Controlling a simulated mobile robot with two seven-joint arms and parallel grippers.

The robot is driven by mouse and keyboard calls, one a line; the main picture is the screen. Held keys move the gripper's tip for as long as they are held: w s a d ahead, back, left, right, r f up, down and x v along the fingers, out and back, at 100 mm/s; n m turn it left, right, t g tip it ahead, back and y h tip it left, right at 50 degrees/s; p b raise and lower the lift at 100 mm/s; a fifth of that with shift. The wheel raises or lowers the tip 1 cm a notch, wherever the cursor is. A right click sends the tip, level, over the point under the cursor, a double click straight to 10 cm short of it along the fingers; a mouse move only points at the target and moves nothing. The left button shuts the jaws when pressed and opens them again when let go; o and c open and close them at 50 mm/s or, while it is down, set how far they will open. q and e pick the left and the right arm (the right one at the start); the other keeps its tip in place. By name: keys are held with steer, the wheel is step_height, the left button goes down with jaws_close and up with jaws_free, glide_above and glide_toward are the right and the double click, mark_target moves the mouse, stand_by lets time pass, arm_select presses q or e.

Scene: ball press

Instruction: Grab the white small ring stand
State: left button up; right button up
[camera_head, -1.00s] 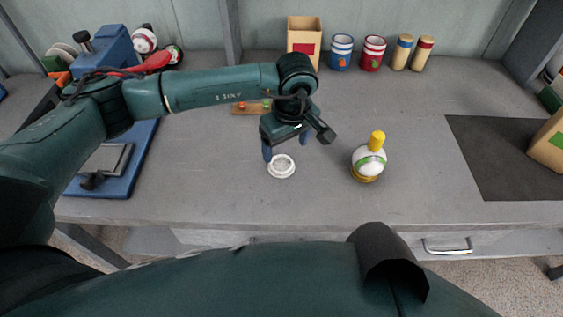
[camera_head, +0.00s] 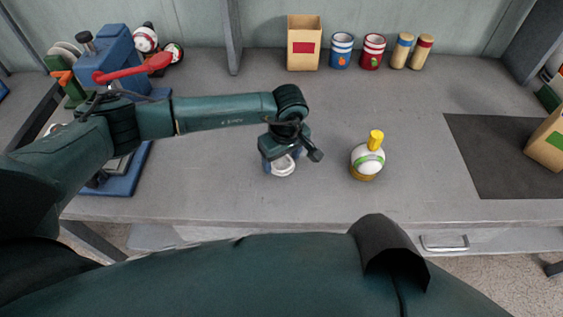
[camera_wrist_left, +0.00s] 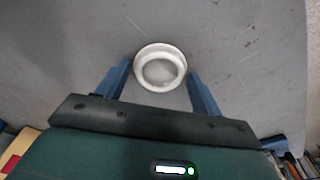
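The white small ring stand (camera_head: 284,167) lies on the grey table, partly hidden by my left gripper in the head view. It also shows as a round white ring in the left wrist view (camera_wrist_left: 161,67), just beyond and between the fingertips. My left gripper (camera_head: 281,163) points down over the ring. Its two blue fingers (camera_wrist_left: 158,72) are spread apart on either side of the ring, with nothing visibly clamped. The fingertips appear close to the ring; whether they touch it cannot be told. My right gripper is not in view.
A white ball figure with a yellow top (camera_head: 368,158) stands to the right of the ring. A cardboard box (camera_head: 303,43), a blue striped cup (camera_head: 341,52) and a red striped cup (camera_head: 373,52) stand at the back. A blue press (camera_head: 116,60) stands at left. A dark mat (camera_head: 500,165) lies at right.

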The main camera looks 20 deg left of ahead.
arm_select(q)
steer(key=c, duration=0.8)
